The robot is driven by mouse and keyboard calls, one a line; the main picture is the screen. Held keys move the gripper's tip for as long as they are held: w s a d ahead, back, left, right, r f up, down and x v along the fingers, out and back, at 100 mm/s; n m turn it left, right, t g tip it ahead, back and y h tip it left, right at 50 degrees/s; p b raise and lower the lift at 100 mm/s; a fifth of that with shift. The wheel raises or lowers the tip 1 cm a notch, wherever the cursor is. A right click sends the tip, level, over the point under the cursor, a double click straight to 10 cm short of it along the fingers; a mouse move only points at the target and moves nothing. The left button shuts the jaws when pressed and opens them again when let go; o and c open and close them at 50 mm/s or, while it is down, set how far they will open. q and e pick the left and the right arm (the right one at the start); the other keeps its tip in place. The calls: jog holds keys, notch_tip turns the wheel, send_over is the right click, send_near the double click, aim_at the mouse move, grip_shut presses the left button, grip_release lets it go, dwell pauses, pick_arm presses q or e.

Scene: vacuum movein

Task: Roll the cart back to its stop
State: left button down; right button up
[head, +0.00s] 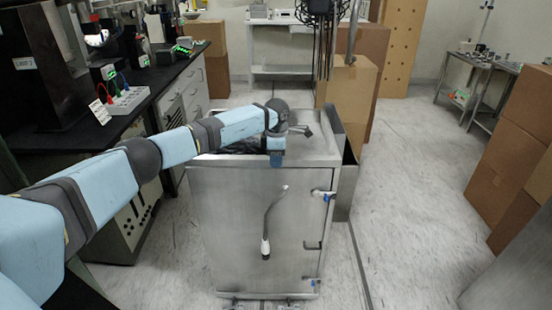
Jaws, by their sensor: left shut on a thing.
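The cart (245,225) is a grey metal box standing upright on the floor in the middle of the head view. A bent white and grey handle or hose (270,215) shows on its front face, with small blue-marked fittings along the right edge. My left arm reaches over from the left. My left gripper (277,155) is at the cart's top front edge, shut on the cart; the fingers are mostly hidden by the wrist. My right gripper is not in view. I cannot make out the stop for certain.
A black lab bench (70,150) with instruments runs along the left, close to the cart. Cardboard boxes (352,95) stand behind the cart, and more boxes (510,150) at the right. A thin dark line runs along the floor right of the cart. The floor (410,200) there is clear.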

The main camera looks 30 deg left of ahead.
pick_arm(q)
jog(key=c, duration=1.2)
grip_release()
jog(key=shift+w+a+r, duration=0.15)
jog(key=shift+a+r, duration=0.05)
jog(key=shift+r, duration=0.05)
jog(key=shift+c, duration=0.2)
jog(key=o, duration=0.4)
jog(key=shift+f, duration=0.1)
jog(key=shift+c, duration=0.2)
jog(key=shift+o, duration=0.2)
jog(key=shift+w+f, duration=0.1)
notch_tip(320, 180, up, 14)
jog(key=shift+p, duration=0.35)
jog(key=shift+f, duration=0.2)
